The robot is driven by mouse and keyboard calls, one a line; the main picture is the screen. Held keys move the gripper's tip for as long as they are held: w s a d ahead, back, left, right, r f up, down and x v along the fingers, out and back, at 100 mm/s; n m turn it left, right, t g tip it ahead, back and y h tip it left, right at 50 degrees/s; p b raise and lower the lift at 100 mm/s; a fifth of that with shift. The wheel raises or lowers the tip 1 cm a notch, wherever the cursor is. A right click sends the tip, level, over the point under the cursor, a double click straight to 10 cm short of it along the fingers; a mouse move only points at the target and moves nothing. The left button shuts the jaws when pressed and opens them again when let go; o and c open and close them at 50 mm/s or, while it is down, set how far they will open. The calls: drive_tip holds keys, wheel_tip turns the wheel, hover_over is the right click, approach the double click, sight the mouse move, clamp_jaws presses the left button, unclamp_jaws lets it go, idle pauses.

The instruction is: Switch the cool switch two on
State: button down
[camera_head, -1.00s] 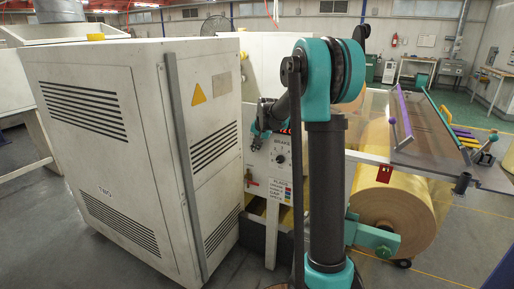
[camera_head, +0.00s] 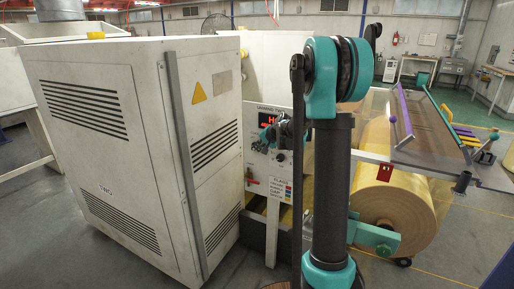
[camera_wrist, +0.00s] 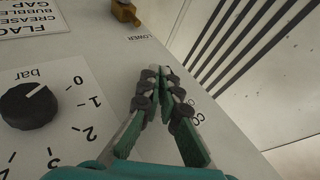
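The control panel (camera_head: 254,148) is a white face with a lit red display (camera_head: 270,120) and a dark round knob. In the wrist view, the panel (camera_wrist: 95,60) fills the left and middle. My gripper (camera_wrist: 158,72) is over it, its dark, teal-padded fingers converged and the tips together with nothing seen between them. A label starting "CO" (camera_wrist: 196,120) shows beside the right finger, partly covered; no switch shows clearly there, so cool switch two cannot be picked out. In the head view, my gripper (camera_head: 268,135) is in front of the panel, below the display.
A black knob (camera_wrist: 29,105) with a bar scale is left of my gripper. A large vented cabinet (camera_head: 110,150) stands close left of the panel. A brown roll (camera_head: 395,210) is at right.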

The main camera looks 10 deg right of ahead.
drive_tip(key=shift+f+t+y, duration=0.1)
drive_tip(key=shift+t+y, duration=0.2)
drive_tip(key=shift+r, duration=0.8)
